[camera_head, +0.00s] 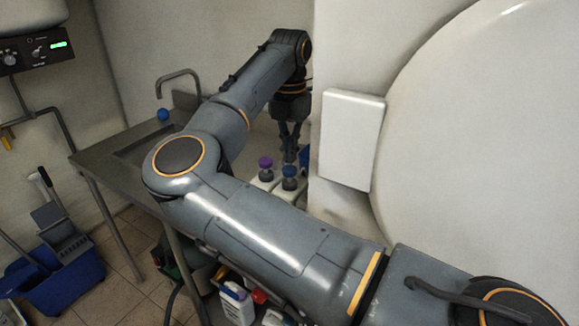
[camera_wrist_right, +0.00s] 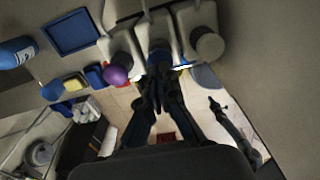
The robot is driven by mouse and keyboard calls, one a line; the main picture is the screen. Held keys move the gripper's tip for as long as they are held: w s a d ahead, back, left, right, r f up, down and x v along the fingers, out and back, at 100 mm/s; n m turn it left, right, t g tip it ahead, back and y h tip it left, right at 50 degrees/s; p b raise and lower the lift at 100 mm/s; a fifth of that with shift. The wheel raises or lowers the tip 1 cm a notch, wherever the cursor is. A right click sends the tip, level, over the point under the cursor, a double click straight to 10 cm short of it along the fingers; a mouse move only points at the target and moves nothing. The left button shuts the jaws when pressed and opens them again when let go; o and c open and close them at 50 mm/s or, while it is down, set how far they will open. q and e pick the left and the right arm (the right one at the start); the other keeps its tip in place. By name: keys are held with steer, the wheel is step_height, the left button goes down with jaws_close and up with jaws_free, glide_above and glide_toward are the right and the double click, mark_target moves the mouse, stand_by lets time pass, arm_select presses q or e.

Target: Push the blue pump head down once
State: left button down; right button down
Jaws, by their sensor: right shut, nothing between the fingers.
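The blue pump head (camera_head: 289,171) sits on a white bottle beside a bottle with a purple pump head (camera_head: 265,163). My right gripper (camera_head: 289,158) points down just over the blue pump head, its fingers together and empty. In the right wrist view the fingertips (camera_wrist_right: 159,72) overlap the blue pump head (camera_wrist_right: 159,52); I cannot tell whether they touch it. The purple pump head (camera_wrist_right: 116,75) is to the left there and a grey pump head (camera_wrist_right: 209,46) to the right. My left gripper is not in view.
The bottles stand on a metal sink counter (camera_head: 95,160), close to a white wall edge on the right. A tap (camera_head: 178,75) rises behind. A blue tray (camera_wrist_right: 72,32) lies near the bottles. A blue bucket (camera_head: 60,280) stands on the floor.

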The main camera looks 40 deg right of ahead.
mark_target(290, 168)
steer(key=shift+f, duration=0.15)
stand_by(0.3)
steer(key=shift+f+b, duration=1.5)
steer(key=shift+f, duration=0.15)
steer(key=shift+r, duration=0.15)
steer(key=shift+r+p, duration=0.95)
steer(key=shift+r, duration=0.65)
step_height(290, 168, up, 6)
steer(key=p, duration=0.3)
steer(key=shift+p, duration=0.3)
